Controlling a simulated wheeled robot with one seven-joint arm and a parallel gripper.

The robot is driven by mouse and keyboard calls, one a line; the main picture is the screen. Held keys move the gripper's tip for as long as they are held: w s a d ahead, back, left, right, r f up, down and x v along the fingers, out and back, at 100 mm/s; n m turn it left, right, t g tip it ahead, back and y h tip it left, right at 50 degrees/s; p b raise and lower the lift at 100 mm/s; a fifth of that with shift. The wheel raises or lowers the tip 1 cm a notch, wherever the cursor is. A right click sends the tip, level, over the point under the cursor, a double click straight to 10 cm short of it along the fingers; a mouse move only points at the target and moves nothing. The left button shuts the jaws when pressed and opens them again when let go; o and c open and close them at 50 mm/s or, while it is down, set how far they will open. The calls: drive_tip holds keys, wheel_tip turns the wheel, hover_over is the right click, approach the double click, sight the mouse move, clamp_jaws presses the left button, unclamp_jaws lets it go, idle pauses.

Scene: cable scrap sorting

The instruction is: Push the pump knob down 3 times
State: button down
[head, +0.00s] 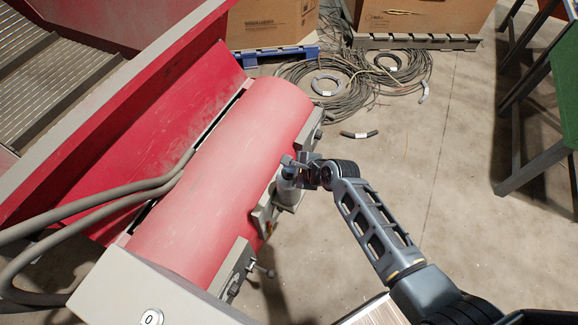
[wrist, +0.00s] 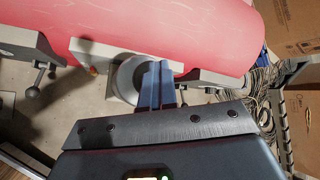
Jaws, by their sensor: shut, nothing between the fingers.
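The pump is a grey cylinder with a round top (head: 289,188) on the side of the red drum, in the middle of the head view. Its round grey top, which looks like the knob (wrist: 126,80), shows in the wrist view, partly hidden behind my fingers. My gripper (head: 289,163) is at the top of the pump in the head view. In the wrist view my gripper (wrist: 157,66) has its blue-grey fingers together with nothing between them, over the right part of the round top. I cannot tell whether the fingertips touch it.
The large red drum (head: 225,165) lies right beside the pump. Grey brackets and a small lever (head: 264,270) stick out near it. Cable coils (head: 327,85) and cardboard boxes (head: 265,22) lie behind. A green-topped table (head: 545,165) stands at right; the floor between is mostly clear.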

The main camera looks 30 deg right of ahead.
drive_tip(key=shift+s, duration=0.1)
drive_tip(key=shift+r+p, duration=1.75)
drive_tip(key=shift+p, duration=0.3)
wheel_tip(320, 180, up, 5)
drive_tip(key=p, duration=0.5)
idle(1.7)
